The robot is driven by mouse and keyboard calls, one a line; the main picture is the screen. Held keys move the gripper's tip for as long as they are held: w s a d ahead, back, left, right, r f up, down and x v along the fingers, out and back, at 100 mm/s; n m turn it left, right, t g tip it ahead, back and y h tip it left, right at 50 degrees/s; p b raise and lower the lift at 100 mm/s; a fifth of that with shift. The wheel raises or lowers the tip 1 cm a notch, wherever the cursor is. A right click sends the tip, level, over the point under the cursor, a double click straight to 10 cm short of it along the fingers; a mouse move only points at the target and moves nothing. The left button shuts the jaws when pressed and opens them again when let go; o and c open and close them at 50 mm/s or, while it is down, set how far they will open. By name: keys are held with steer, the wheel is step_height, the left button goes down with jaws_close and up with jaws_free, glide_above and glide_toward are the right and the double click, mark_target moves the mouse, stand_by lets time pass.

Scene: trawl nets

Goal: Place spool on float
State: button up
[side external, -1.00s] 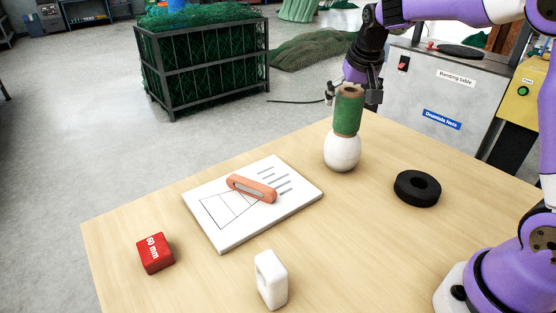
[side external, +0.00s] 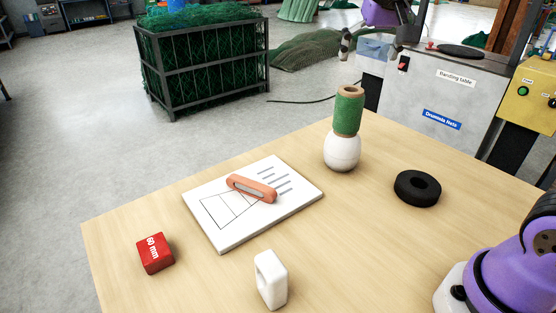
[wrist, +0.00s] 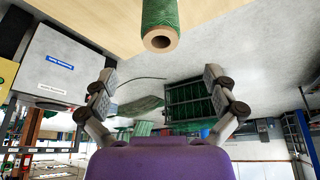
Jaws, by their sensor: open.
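The green spool (side external: 348,112) with tan ends stands upright on top of the white float (side external: 342,152) near the table's far edge in the side view. It looks slightly tilted. In the wrist view the spool (wrist: 160,22) shows its open tan end at the top, and the float is not visible there. My gripper (wrist: 160,95) is open and empty in the wrist view, with its fingers spread wide and apart from the spool. In the side view only a little of it shows at the top edge, above and behind the spool.
A net cage (side external: 205,65) stands on the floor behind.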

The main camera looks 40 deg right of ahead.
steer(key=s+a+f+n+y, duration=0.1)
steer(key=s+a+f+n, duration=0.2)
steer(key=s, duration=0.4)
steer(key=s+a+f+n+t+y, duration=0.1)
steer(key=s+a+f+n, duration=0.2)
steer(key=s+a+f, duration=0.3)
steer(key=shift+s+f+t+y, duration=0.25)
steer(key=shift+s+t+y, duration=0.05)
steer(key=shift+s, duration=0.6)
